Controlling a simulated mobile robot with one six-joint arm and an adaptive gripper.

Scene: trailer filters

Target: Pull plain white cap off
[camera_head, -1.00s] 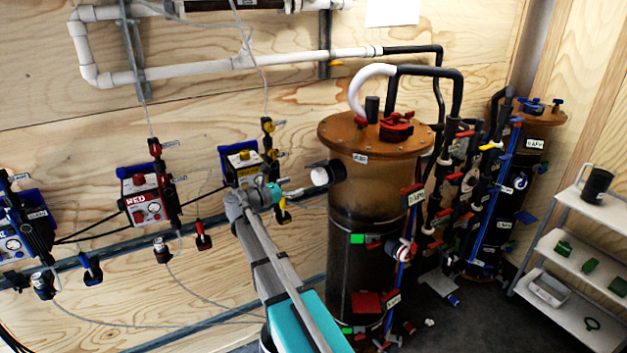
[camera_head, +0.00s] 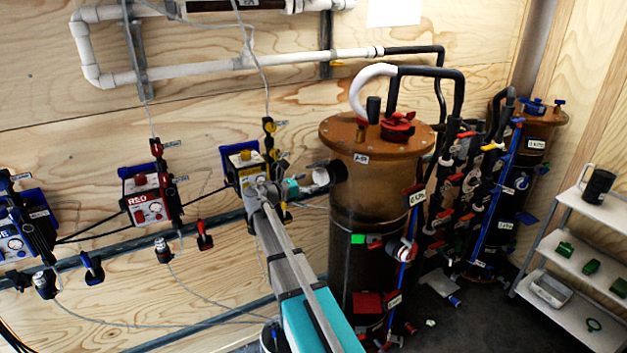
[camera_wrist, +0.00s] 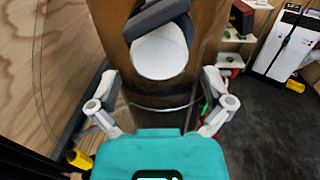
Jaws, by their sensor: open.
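The plain white cap (camera_wrist: 160,52) shows as a white round face on a dark side port of the brown filter vessel, in the upper middle of the wrist view. In the head view the cap (camera_head: 320,178) is partly hidden by my gripper (camera_head: 310,186). In the wrist view my gripper (camera_wrist: 160,80) is open and empty. Its two fingers stand apart, left and right, with the cap beyond and between them. I see no contact with the cap; the remaining gap is hard to judge.
The brown filter vessel (camera_head: 372,190) stands upright directly behind the cap. Red, yellow and blue pump boxes (camera_head: 143,198) hang on the plywood wall at left. Valves and hoses crowd the vessel's right side. A white shelf unit (camera_head: 580,240) stands far right.

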